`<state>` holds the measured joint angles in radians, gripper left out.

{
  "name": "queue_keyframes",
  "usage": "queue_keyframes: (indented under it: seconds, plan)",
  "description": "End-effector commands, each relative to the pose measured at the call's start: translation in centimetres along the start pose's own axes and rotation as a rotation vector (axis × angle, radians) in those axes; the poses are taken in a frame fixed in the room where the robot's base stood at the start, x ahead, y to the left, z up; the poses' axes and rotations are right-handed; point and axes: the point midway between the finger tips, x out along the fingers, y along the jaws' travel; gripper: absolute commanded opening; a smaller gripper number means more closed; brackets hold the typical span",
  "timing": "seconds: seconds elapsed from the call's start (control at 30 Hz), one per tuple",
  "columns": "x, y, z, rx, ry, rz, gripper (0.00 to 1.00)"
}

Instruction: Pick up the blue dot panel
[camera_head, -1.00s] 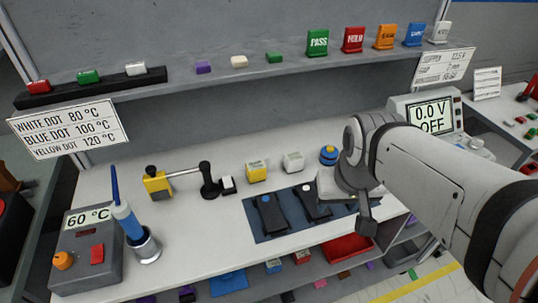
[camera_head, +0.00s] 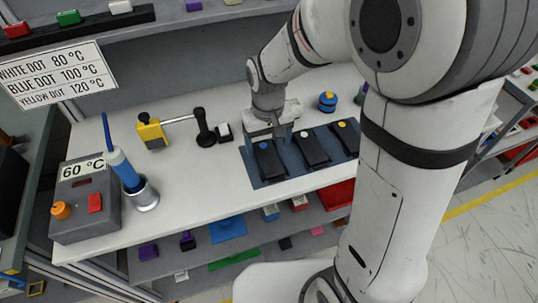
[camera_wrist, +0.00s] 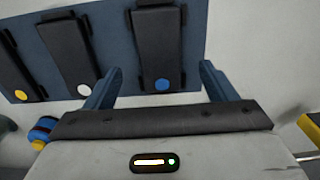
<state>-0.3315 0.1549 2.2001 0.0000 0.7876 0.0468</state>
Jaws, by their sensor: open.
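The blue dot panel (camera_head: 270,162) is a black slab with a blue dot at its far end. It lies leftmost on the dark blue mat (camera_head: 252,180) in the head view. In the wrist view the blue dot panel (camera_wrist: 156,45) lies ahead, between the lines of my fingers. My gripper (camera_head: 266,138) is open and empty, close to the dotted end of the panel; its fingers (camera_wrist: 154,88) stand either side of the blue dot. I cannot tell the exact height gap. The white dot panel (camera_head: 310,150) and yellow dot panel (camera_head: 346,138) lie to its right.
A soldering station (camera_head: 88,205) reading 60 °C and an iron in its holder (camera_head: 145,195) stand at left. A yellow-black fixture (camera_head: 150,132) and a blue-yellow knob (camera_head: 327,102) stand behind. A temperature sign (camera_head: 55,75) hangs at left.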

Motion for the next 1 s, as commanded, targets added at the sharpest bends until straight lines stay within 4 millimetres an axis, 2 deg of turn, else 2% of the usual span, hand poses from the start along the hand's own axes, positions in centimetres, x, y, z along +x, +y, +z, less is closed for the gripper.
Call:
queue_keyframes:
  seconds: [0.3,0.6,1.0]
  plan:
    - [4.4,0.1,0.2,0.001,-0.002,0.0,0.78]
    - [5.0,0.1,0.1,0.002,0.001,0.0,0.78]
    - [5.0,0.2,0.1,0.003,0.001,0.0,0.46]
